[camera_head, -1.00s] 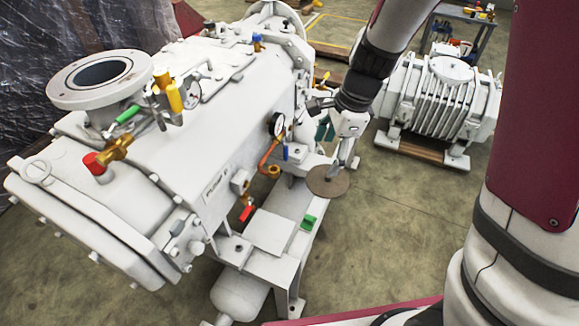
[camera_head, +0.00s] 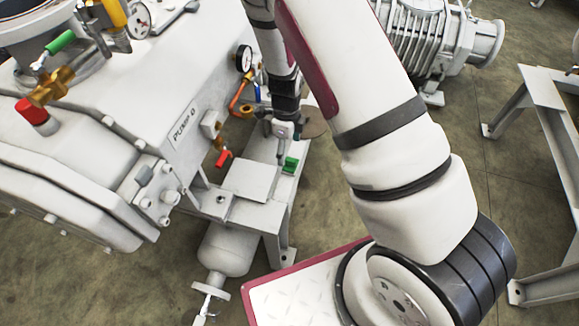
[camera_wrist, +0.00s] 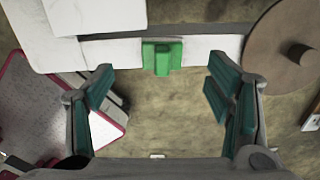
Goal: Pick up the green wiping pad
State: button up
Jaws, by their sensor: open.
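The green wiping pad (camera_head: 290,165) is a small bright green block with a raised grip. It sits on the edge of the white pump frame, right of a flat white plate. In the wrist view the pad (camera_wrist: 162,57) lies at top centre on a white ledge, ahead of the fingers and apart from them. My gripper (camera_wrist: 160,98) is open and empty, with teal finger pads to the left and right of the pad's line. In the head view my gripper (camera_head: 281,148) is small, just above and left of the pad, and partly hidden by its own links.
A round brown disc (camera_wrist: 285,50) with a knob lies right of the pad. The flat white plate (camera_head: 250,180) is at its left. The large white pump (camera_head: 150,90) with a red-handled valve (camera_head: 224,157) stands close on the left. A metal stand (camera_head: 545,90) is at right.

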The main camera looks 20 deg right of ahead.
aim_at(291, 159)
notch_tip(291, 159, down, 2)
jog(key=shift+f, duration=0.1)
jog(key=f+b, duration=0.1)
jog(key=f, duration=0.1)
jog(key=d+f+b, duration=0.1)
jog(key=f+b, duration=0.1)
jog(key=f, duration=0.1)
jog(key=shift+s, duration=0.2)
jog(key=c, duration=1.2)
